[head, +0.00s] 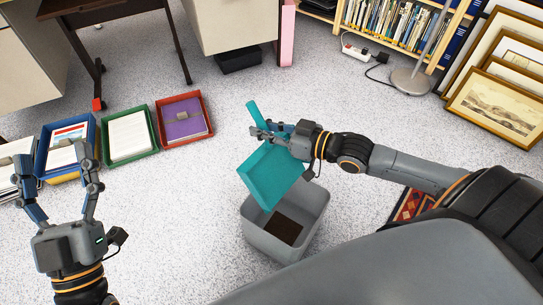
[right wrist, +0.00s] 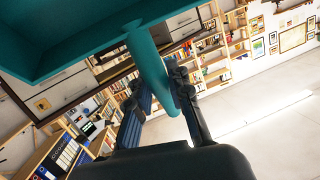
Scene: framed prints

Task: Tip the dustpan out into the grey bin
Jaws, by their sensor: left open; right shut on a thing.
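The teal dustpan (head: 268,176) is tilted over the grey bin (head: 262,240), with its lower edge at the bin's left rim in the picture; I cannot tell whether they touch. The pan face that shows looks bare. A dark brown patch (head: 285,228) lies inside the bin. My right gripper (head: 268,134) is shut on the dustpan's handle, above the bin. In the right wrist view the fingers (right wrist: 160,90) close around the teal handle (right wrist: 148,58), and the pan fills the upper left. My left gripper (head: 54,152) is open and empty at the left, over the floor.
Several coloured trays stand on the floor at the left, including a blue tray (head: 67,172), a green tray (head: 128,137) and a red tray (head: 184,120). A lamp base (head: 411,81) and framed prints (head: 500,105) are at the right. Speckled floor around the bin's left is clear.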

